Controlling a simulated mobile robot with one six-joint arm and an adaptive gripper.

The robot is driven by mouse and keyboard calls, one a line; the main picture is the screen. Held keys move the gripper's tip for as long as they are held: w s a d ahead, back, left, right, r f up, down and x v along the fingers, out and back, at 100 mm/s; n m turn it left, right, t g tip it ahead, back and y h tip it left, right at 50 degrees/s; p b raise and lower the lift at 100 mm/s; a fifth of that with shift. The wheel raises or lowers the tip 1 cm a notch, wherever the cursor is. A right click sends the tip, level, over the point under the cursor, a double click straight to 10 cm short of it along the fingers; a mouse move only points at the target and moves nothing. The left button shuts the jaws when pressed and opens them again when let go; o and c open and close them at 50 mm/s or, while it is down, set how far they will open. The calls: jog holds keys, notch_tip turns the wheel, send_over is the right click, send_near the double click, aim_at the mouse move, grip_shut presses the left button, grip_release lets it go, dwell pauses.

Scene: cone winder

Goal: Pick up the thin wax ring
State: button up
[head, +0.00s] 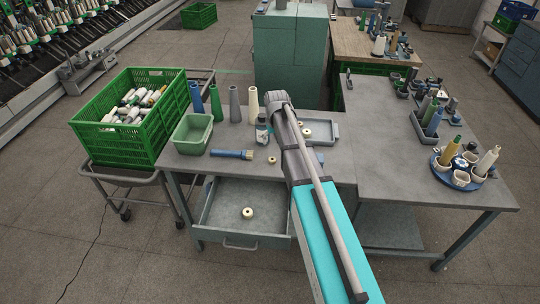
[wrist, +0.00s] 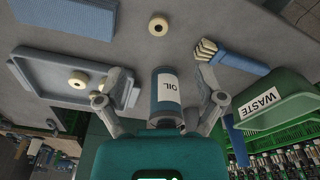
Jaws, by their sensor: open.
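Several pale cream rings with dark centres are in view; I cannot tell which is the thin wax one. One ring (wrist: 158,26) lies alone on the grey table; it also shows in the head view (head: 272,160). Two more are at the grey tray: one (wrist: 77,79) inside it, another (wrist: 99,101) partly behind my left finger. A further ring (head: 248,213) lies in the open drawer. My gripper (wrist: 165,78) is open, with no ring between its fingers. An oil bottle (wrist: 166,97) appears between the fingers; whether they touch it is unclear.
The grey tray (head: 332,127) is right of my arm. The drawer (head: 213,211) is pulled out in front. A blue carousel (head: 465,179) is far right.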

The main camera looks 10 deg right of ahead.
jog(key=shift+w+r, duration=0.3)
jog(key=shift+w, duration=0.55)
jog(key=shift+f, duration=0.1)
jog(key=b, duration=0.8)
send_over(272, 158)
jog(key=s, duration=0.1)
notch_tip(272, 158, down, 8)
jog(key=shift+s+a+r, duration=0.1)
jog(key=shift+s, duration=0.05)
jog(key=shift+f, duration=0.3)
jog(key=shift+b, duration=0.3)
jog(key=shift+w+f+b, duration=0.25)
jog(key=shift+f+b, duration=1)
jog(key=shift+f, duration=0.05)
jog(key=shift+w+f+b, duration=0.25)
jog(key=shift+f+b, duration=1)
jog(key=c, duration=0.8)
